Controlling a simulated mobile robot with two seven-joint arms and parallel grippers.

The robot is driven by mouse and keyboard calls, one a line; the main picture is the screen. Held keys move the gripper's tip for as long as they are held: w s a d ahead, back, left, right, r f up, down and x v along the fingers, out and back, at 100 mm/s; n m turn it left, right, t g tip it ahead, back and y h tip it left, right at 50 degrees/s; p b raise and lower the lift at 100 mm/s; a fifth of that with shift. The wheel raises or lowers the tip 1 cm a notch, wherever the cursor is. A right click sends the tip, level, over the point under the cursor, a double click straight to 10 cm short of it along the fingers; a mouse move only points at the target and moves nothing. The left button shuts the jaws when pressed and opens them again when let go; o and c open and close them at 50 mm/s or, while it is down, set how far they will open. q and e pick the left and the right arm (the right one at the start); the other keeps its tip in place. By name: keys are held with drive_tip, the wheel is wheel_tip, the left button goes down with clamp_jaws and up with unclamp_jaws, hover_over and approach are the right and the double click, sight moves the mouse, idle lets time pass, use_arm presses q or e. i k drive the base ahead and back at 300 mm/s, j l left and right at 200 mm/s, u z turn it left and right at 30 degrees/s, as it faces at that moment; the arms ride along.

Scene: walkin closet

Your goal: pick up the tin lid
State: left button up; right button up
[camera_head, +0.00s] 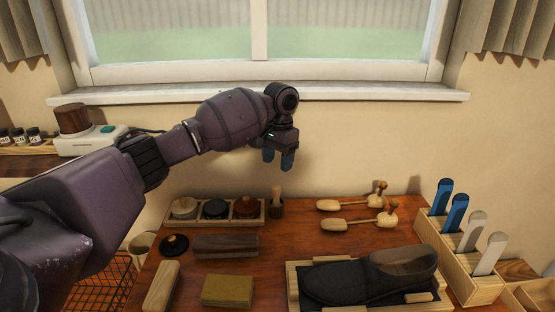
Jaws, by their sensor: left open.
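A dark round lid with a small knob (174,245), which looks like the tin lid, lies on the wooden table (270,275) at its left side. Just behind it, a wooden tray (232,222) holds three round tins: a pale one (184,209), a black one (215,209) and a brown one (247,207). My left gripper (277,159) is open and empty, fingers pointing down. It hangs well above the table's back part, up and to the right of the lid. My right gripper is out of view.
A dark shoe (370,277) lies in a tray. Shoe trees (358,222) and a wooden holder (452,262) are right. The window sill (370,95) is behind.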

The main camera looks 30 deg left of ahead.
sight(173, 245)
drive_tip(key=k, duration=1)
